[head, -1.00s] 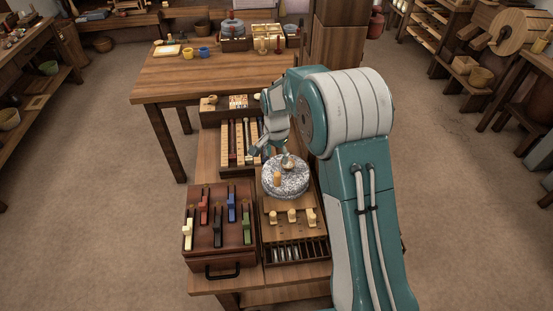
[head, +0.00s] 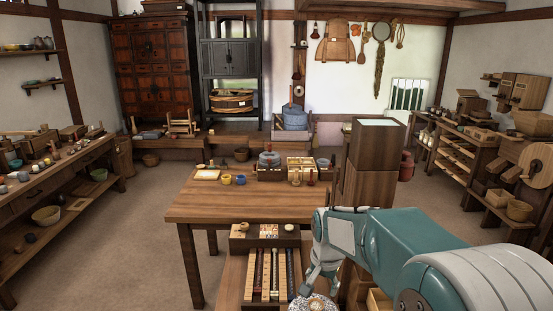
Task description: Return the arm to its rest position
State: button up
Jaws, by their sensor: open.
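My arm reaches in from the lower right of the head view, a teal and white limb. My gripper (head: 318,285) hangs down at the end of it, above the speckled grey quern stone (head: 314,303), which shows only at the bottom edge. The jaws are small here and look apart, with nothing visible between them. I cannot tell how far the fingertips are from the stone.
The low bench (head: 233,282) holds a slotted tray with long rods (head: 270,275). Behind it stands a wooden table (head: 215,205) with yellow and blue cups. A tall wooden box (head: 372,160) stands close behind my arm. Floor (head: 140,240) is open at left.

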jog(key=s+d+r+n+t, duration=0.1)
jog(key=s+r+n, duration=0.1)
jog(key=s, duration=0.6)
jog(key=s+d+r+n+t, duration=0.1)
jog(key=s+r, duration=0.3)
jog(key=s, duration=0.4)
jog(key=s+d+r+n+t, duration=0.2)
jog(key=s+r+n, duration=0.1)
jog(key=s, duration=0.5)
jog(key=shift+s+d+r, duration=0.35)
jog(key=shift+s+r, duration=0.05)
